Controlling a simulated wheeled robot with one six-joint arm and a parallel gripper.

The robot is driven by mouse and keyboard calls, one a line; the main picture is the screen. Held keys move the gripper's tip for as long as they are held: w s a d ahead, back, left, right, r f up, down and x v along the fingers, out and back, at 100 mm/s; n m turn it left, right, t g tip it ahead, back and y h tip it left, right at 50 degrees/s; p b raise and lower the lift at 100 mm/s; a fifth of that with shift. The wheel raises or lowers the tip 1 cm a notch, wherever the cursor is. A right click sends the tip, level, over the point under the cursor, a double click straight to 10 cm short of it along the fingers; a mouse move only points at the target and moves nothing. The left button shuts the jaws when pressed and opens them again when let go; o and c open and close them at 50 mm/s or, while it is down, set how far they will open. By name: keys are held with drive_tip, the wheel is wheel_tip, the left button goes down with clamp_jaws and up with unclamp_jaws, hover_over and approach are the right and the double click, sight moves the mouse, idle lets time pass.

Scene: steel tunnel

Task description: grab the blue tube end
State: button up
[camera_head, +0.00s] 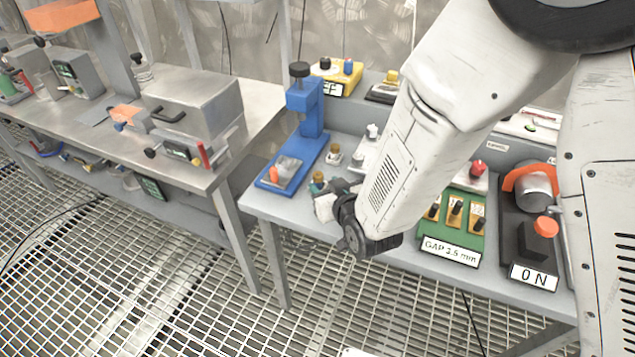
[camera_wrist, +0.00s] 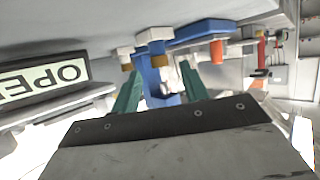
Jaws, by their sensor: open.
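My gripper (camera_wrist: 160,71) shows two green fingers standing apart with nothing held between them in the wrist view, which is upside down. In the head view my gripper (camera_head: 326,206) is low over the front left of the right bench, mostly hidden behind my wrist. Beyond the fingers stand white fittings with brown-gold tips (camera_wrist: 157,47), and behind them a blue upright. A blue stand (camera_head: 309,117) with a flat base and an orange piece is on the bench left of my gripper; its base also shows in the wrist view (camera_wrist: 207,31). I cannot make out a separate blue tube end.
A left bench (camera_head: 265,105) carries a grey case. Grating floor lies in front.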

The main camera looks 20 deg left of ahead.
sight(319, 177)
drive_tip(key=x, duration=0.4)
drive_tip(key=shift+w+a, duration=0.2)
drive_tip(key=shift+w, duration=0.15)
clamp_jaws()
drive_tip(key=shift+r, duration=0.15)
